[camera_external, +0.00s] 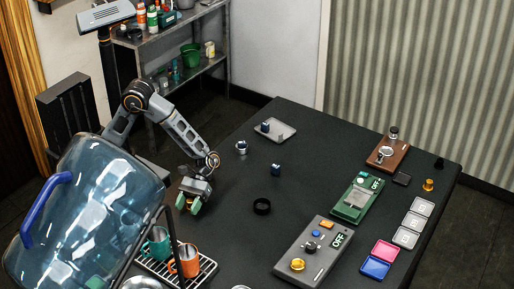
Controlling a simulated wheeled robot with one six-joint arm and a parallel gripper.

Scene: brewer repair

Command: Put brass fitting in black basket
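My gripper (189,205) is low over the left part of the dark table, with its green-tipped fingers pointing down and apart. A small gold patch shows between the fingertips; it is too small to tell whether it is a held brass piece. A small black open ring (262,206), which may be the black basket, sits on the table to the right of my gripper, apart from it. A gold-coloured fitting (428,185) stands near the table's right edge. Another gold round part (297,264) sits on the grey device marked OFF.
A blue block (276,169), a metal cup (241,147) and a grey tray (279,131) lie behind the ring. A green device (357,200) and brown board (387,153) stand right. A rack with mugs (185,261) and a large blue jug (85,215) are front left.

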